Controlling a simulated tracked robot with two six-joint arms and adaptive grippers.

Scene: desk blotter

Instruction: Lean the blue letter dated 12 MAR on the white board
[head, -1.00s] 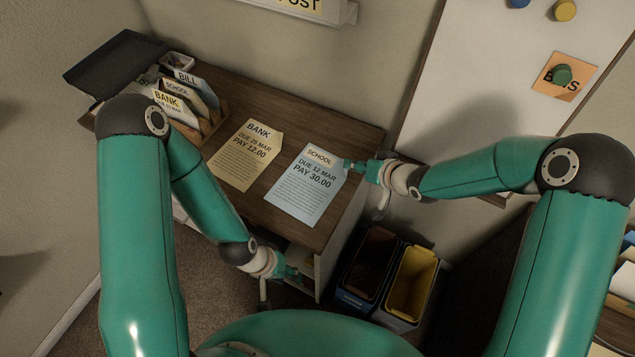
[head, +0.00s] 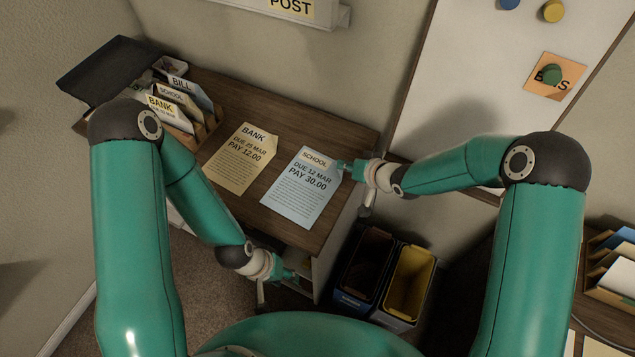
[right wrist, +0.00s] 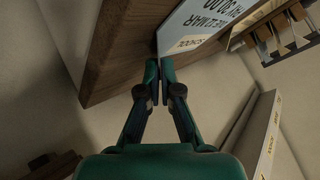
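The blue letter (head: 300,195), headed SCHOOL and reading DUE 12 MAR, PAY 30.00, lies on the right part of the desk top. My right gripper (head: 342,167) is at its upper right edge. In the right wrist view its fingers (right wrist: 159,75) are closed together with the letter's edge (right wrist: 190,32) between the tips. The white board (head: 450,75) stands against the wall at the upper right, beyond my right arm. My left gripper (head: 290,275) hangs low in front of the desk, away from the letters; its finger opening is too small to tell.
A cream BANK letter (head: 238,165) lies left of the blue one. A wooden sorter (head: 207,130) with several letters stands at the desk's left. An orange card (head: 553,85) under a green magnet is on the board. Two bins (head: 408,285) stand right of the desk.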

